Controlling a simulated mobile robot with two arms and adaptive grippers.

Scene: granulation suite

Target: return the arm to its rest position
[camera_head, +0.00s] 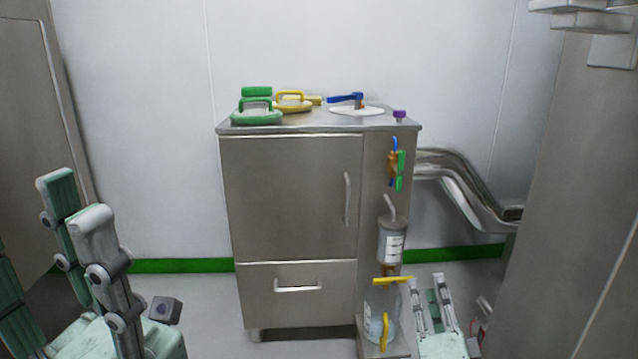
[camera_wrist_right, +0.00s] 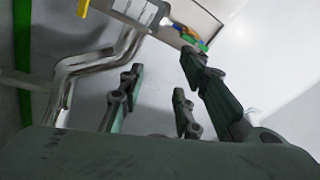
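My right gripper (camera_head: 446,292) is at the lower right of the head view, to the right of the cabinet's front corner. Its fingers are spread and nothing is between them. In the right wrist view the right gripper (camera_wrist_right: 157,88) also shows open and empty, with bare wall and floor behind it. My left gripper (camera_head: 115,250) is at the lower left, large and close to the camera. Its fingers stand apart with nothing held. It is clear of the cabinet. The forearms are mostly out of view.
A steel cabinet (camera_head: 290,195) stands ahead with green and yellow handled tools (camera_head: 256,116) and a blue-handled item (camera_head: 346,98) on top. A bottle (camera_head: 392,240) and a clear jug (camera_head: 377,315) are on its right side. Steel pipes (camera_head: 465,190) and a large steel panel (camera_head: 580,190) lie right.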

